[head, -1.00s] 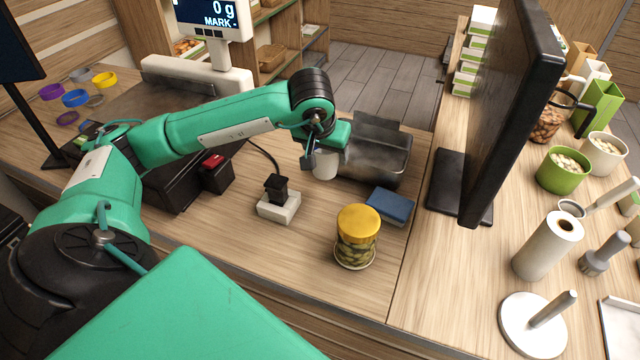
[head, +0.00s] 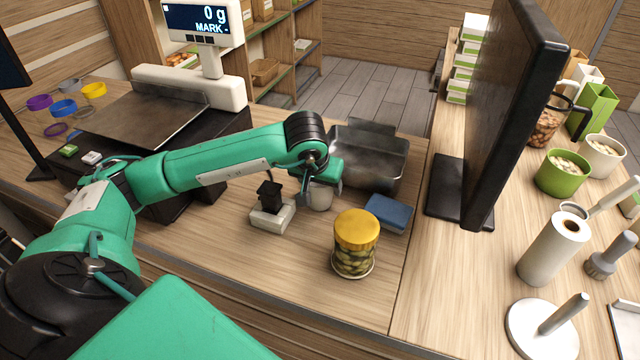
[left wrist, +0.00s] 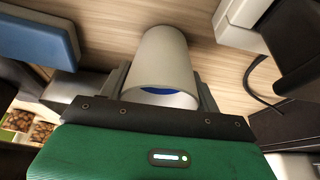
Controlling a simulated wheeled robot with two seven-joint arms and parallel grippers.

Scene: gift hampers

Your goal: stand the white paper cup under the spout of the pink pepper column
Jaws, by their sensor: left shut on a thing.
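The white paper cup (head: 319,198) is held by my left gripper (head: 322,184), just in front of the metal tray. In the left wrist view the cup (left wrist: 163,62) sits between the two fingers of my left gripper (left wrist: 162,88), which are shut on its sides. Its open mouth faces the camera and shows blue inside. I cannot tell whether its far end touches the counter. I cannot make out the pink pepper column or its spout in these frames. My right gripper is not in view.
A jar with a yellow lid (head: 355,243), a blue sponge-like block (head: 388,213) and a white block with a black plug (head: 272,215) stand close to the cup. A metal tray (head: 372,165) is behind it. A black screen (head: 500,120) rises at the right.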

